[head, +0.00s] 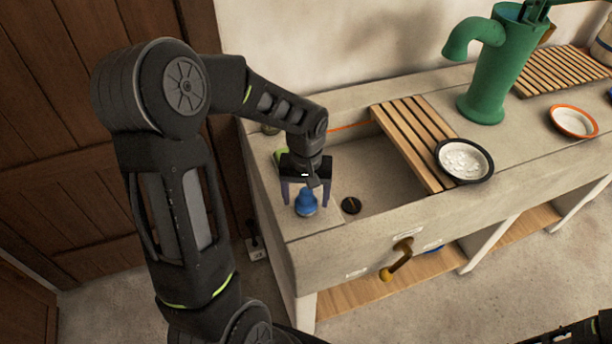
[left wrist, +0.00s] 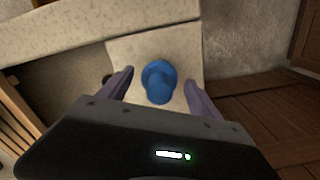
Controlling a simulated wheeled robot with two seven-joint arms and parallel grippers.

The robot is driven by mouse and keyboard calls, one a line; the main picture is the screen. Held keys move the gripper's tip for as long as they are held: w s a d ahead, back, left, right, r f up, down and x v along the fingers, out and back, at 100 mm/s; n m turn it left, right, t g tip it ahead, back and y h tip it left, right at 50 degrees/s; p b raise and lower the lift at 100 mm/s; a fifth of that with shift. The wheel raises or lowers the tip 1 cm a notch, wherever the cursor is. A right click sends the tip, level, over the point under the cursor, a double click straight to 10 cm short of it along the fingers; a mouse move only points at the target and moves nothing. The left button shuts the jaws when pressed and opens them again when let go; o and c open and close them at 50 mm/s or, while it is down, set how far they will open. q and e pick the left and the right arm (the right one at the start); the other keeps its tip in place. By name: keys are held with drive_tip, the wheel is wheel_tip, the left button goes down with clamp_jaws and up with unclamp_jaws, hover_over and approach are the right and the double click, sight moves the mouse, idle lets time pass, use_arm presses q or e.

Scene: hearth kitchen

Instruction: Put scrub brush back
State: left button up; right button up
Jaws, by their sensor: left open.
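A blue knob-shaped object (head: 306,203), which looks like the scrub brush, stands on the pale ledge (head: 318,222) at the left end of the stone sink. My left gripper (head: 307,201) is above it, pointing down, with its fingers open on either side of it. In the left wrist view the blue scrub brush (left wrist: 158,82) shows between the two spread fingers, with gaps on both sides. Its underside is hidden. My right gripper is not in view.
The sink basin (head: 375,185) with a dark drain (head: 351,205) lies just right. A wooden slatted rack (head: 415,140) and a dark-rimmed bowl (head: 464,161) sit beyond it. A green pump (head: 490,75) and an orange-rimmed bowl (head: 573,121) stand farther right. A brass tap (head: 398,262) sticks out in front.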

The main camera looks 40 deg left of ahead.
use_arm(q)
wheel_tip(320, 180, up, 11)
drive_tip(key=shift+f+b, duration=0.1)
drive_tip(key=shift+b, duration=0.25)
